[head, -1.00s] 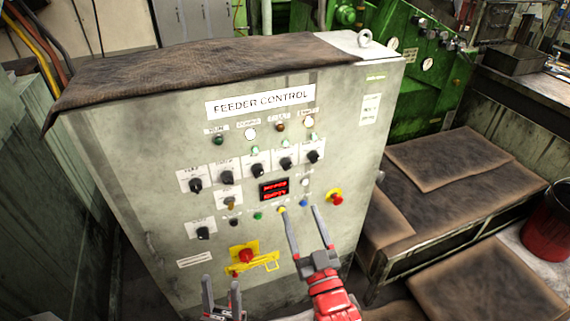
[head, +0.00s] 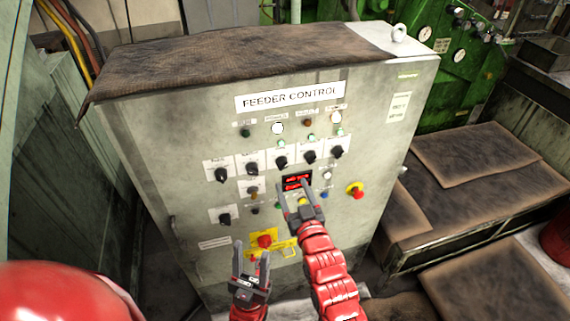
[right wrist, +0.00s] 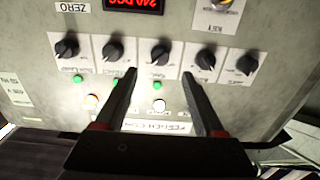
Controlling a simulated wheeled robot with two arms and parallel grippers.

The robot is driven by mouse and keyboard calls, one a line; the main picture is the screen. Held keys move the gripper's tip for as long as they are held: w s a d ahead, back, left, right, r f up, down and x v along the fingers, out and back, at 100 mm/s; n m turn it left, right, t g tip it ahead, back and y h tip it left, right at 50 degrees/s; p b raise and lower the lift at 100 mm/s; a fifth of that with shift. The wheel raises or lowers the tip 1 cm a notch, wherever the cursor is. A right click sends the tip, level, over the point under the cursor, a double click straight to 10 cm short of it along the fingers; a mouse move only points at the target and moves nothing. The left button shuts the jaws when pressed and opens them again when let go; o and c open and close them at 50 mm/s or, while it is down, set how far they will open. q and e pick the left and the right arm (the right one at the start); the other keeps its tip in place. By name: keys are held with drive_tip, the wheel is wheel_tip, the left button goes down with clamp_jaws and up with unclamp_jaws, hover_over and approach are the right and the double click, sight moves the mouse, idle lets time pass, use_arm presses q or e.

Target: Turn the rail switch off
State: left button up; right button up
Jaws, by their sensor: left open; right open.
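The grey-green feeder control cabinet (head: 150,155) carries a row of black rotary knobs under small white labels. The label print is too small to tell which knob is the rail switch. The row's middle knob (head: 281,161) also shows in the upside-down right wrist view (right wrist: 160,52), between the lines of the fingers. My right gripper (head: 294,184) is open and empty in front of the red display, just below the knobs; its fingers also show in the right wrist view (right wrist: 158,76). My left gripper (head: 252,250) is open and empty, low before the yellow-backed red switch (head: 265,240).
Another black knob (head: 224,219) is at lower left. A brown cloth (head: 220,55) covers the cabinet top. A low bench with brown mats (head: 465,165) stands at the right, before green machinery (head: 450,70).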

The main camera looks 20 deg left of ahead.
sight(284, 167)
drive_tip(key=p+x, duration=0.2)
drive_tip(key=x, duration=0.4)
drive_tip(key=shift+w+a+r, duration=0.1)
drive_tip(key=shift+a, duration=0.05)
drive_tip(key=shift+w+a, duration=0.15)
drive_tip(key=shift+w, duration=0.1)
drive_tip(key=shift+w+a+p, duration=0.2)
drive_tip(key=shift+w+p, duration=0.1)
drive_tip(key=shift+w, duration=0.05)
clamp_jaws()
